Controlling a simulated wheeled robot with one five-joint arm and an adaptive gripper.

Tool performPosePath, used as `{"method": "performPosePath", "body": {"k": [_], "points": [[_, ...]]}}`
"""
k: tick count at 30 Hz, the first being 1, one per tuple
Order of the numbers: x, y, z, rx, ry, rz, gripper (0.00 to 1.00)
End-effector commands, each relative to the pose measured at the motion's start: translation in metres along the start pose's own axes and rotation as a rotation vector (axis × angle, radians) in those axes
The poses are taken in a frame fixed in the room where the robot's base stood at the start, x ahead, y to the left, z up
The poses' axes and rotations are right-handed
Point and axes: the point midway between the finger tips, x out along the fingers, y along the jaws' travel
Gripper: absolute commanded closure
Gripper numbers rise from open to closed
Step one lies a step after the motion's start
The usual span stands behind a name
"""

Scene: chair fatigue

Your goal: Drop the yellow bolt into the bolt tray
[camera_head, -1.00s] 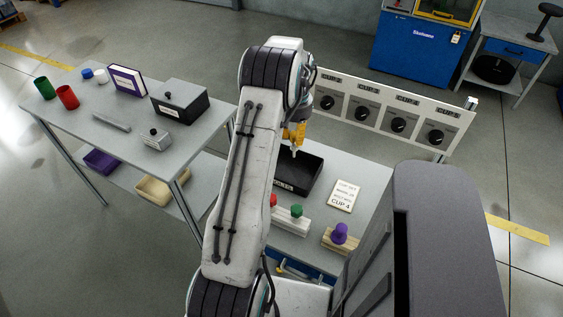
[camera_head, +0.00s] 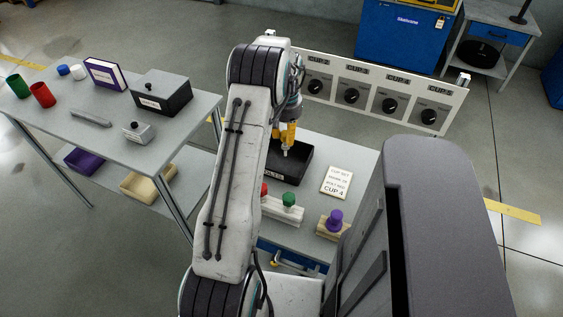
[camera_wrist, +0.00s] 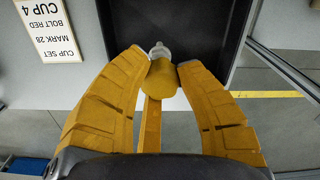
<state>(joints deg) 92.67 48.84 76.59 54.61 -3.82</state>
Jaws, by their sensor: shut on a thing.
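My gripper (camera_head: 287,138) is shut on the yellow bolt, holding it upright over the black bolt tray (camera_head: 304,169). In the wrist view my orange-yellow fingers (camera_wrist: 160,85) close around the bolt's round yellow head (camera_wrist: 155,85). A grey tip (camera_wrist: 160,50) shows beyond the head. The dark tray (camera_wrist: 205,25) lies behind the bolt in that view. In the head view the bolt mostly blends with the fingers, and its pale tip (camera_head: 285,152) points down. My arm hides the tray's left side.
A cup-setting card (camera_head: 337,182) lies right of the tray. Green (camera_head: 289,199) and purple (camera_head: 335,219) pieces stand on blocks in front. A dial panel (camera_head: 372,97) stands behind. A left table holds a black box (camera_head: 162,95), cups and a purple-covered book (camera_head: 105,73).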

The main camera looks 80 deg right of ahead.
Motion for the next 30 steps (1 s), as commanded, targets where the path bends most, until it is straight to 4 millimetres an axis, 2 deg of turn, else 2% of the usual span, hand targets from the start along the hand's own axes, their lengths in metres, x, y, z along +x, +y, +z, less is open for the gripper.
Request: {"method": "performPosePath", "body": {"k": [8,9,17,26,30], "points": [[0.001,0.0,0.0,0.0,0.001,0.0,0.97],[0.001,0.0,0.0,0.0,0.001,0.0,0.67],[0.001,0.0,0.0,0.0,0.001,0.0,0.44],[0.0,0.0,0.0,0.0,0.001,0.0,0.43],[-0.011,0.0,-0.001,0.0,0.005,0.0,0.43]]}}
